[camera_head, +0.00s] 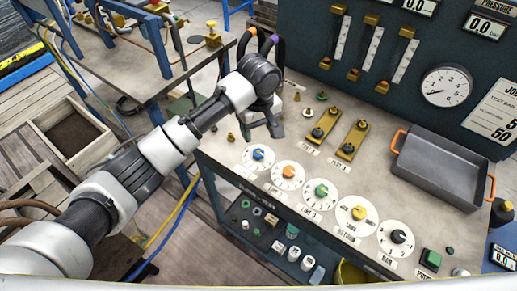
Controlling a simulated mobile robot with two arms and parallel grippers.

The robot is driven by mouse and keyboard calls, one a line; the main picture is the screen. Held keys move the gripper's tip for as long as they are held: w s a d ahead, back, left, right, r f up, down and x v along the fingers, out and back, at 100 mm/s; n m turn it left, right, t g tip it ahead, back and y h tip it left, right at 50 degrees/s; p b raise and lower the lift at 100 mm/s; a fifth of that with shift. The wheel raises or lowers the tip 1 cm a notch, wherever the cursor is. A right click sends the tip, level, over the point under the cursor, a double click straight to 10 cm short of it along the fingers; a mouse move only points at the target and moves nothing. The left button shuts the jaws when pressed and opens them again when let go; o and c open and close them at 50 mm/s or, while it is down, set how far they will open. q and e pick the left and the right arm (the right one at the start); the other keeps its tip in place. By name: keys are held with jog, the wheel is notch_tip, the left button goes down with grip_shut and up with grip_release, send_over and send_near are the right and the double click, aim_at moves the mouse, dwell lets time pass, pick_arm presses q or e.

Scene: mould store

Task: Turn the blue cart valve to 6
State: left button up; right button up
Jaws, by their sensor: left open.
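The blue valve knob (258,154) sits at the middle of a round white dial, leftmost in the row of dials on the bench top. Its numbers are too small to read, so I cannot tell its setting. My left gripper (262,123) is open and empty, pointing down. In the picture it is just above the blue knob and does not visibly touch it. My right gripper is not in view.
To the right are dials with orange (289,171), green (321,190), yellow (358,213) and black (398,236) knobs. Brass-plate levers (351,139) stand behind. A grey tray (441,165) with orange handles lies at right. A gauge panel (300,40) rises at the back.

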aim_at(258, 152)
pick_arm(q)
notch_tip(258, 152, down, 9)
jog(key=shift+f, duration=0.1)
jog(key=shift+c, duration=0.3)
